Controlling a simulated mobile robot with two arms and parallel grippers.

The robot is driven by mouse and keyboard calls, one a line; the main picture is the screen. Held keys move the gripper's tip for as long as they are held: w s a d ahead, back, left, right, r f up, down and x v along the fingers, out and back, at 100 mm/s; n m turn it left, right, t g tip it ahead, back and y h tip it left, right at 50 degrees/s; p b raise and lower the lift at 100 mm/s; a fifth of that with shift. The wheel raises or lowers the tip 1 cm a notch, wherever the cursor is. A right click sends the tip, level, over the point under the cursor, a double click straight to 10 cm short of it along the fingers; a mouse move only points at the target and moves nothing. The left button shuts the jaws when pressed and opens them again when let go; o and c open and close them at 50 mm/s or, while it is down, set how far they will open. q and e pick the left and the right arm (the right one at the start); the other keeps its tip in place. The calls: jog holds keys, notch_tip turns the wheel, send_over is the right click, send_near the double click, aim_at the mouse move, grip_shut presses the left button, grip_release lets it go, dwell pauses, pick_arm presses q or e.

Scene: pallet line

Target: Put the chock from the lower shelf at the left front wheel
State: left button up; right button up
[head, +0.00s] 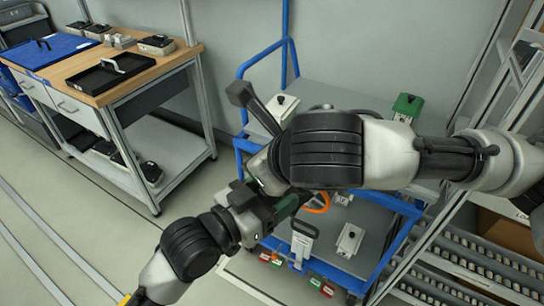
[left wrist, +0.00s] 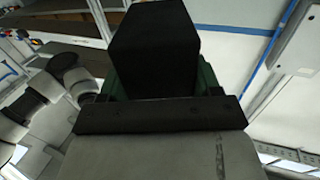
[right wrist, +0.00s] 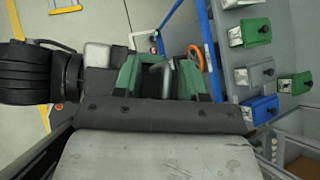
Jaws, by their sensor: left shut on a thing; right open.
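In the left wrist view a large black block (left wrist: 155,45), likely the chock, fills the space between the green fingers of my left gripper (left wrist: 158,82), which is shut on it. My right gripper (right wrist: 161,78) is open, its green fingers apart over the blue-framed trolley (head: 412,212). In the head view my two hands overlap near the trolley's front left corner and hide much of it, so the held block cannot be made out surely. The left front wheel is hidden there.
A wooden-topped bench (head: 150,72) with a lower shelf (head: 172,168) stands at the left. A roller rack (head: 470,262) stands close on the right. Floor between bench and trolley is clear.

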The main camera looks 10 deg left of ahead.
grip_shut()
pick_arm(q)
jog(key=o, duration=1.1)
